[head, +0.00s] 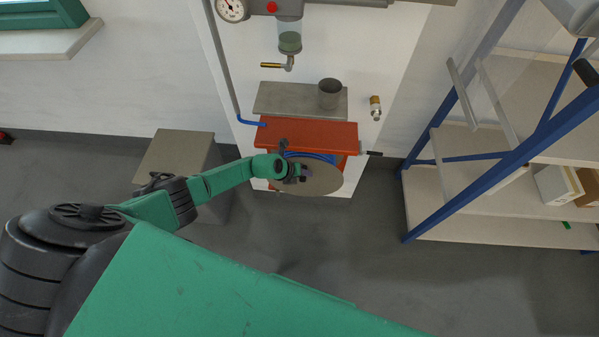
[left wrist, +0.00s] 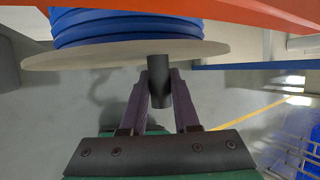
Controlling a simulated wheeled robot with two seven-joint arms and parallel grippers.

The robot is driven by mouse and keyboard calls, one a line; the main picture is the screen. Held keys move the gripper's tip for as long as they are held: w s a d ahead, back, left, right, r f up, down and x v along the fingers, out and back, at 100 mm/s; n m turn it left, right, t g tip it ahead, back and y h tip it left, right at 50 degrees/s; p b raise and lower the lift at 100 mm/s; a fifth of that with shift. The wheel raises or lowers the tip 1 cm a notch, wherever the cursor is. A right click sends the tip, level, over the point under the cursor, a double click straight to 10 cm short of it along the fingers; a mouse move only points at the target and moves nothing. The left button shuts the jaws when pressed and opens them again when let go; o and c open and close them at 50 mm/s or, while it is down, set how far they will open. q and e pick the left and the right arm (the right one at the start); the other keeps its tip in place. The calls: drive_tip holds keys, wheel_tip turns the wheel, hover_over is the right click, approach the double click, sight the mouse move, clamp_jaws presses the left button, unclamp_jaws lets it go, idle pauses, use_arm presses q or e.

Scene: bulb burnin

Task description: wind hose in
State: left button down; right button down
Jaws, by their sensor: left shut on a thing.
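The hose reel hangs under a red-orange housing (head: 310,134) on the white panel. Its round beige disc (head: 322,180) faces me, with blue hose (head: 318,157) wound behind it. In the left wrist view the disc (left wrist: 95,57) lies across the top, with several turns of blue hose (left wrist: 125,25) above it. A dark cylindrical handle (left wrist: 159,65) sticks out from the disc. My left gripper (head: 301,173) is shut on this handle; its two fingers (left wrist: 160,95) lie on either side of it. My right gripper is not in view.
A blue hose or pipe end (head: 248,122) enters the housing from the left. A metal cup (head: 330,93) stands on the grey shelf (head: 275,99) above. A grey box (head: 165,155) stands left of the reel. A blue-framed rack (head: 470,195) stands right. The floor between is clear.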

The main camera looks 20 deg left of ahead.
use_arm(q)
drive_tip(key=shift+d, duration=0.3)
drive_tip(key=c, duration=0.7)
unclamp_jaws()
drive_tip(key=shift+o, duration=0.2)
drive_tip(key=shift+s+a+r+p, duration=0.1)
drive_tip(key=shift+a+r+p, duration=0.05)
drive_tip(key=shift+r+p, duration=0.15)
drive_tip(key=p+v, duration=0.8)
drive_tip(key=v, duration=0.5)
drive_tip(key=shift+s+r, duration=0.3)
drive_tip(key=shift+a, duration=0.1)
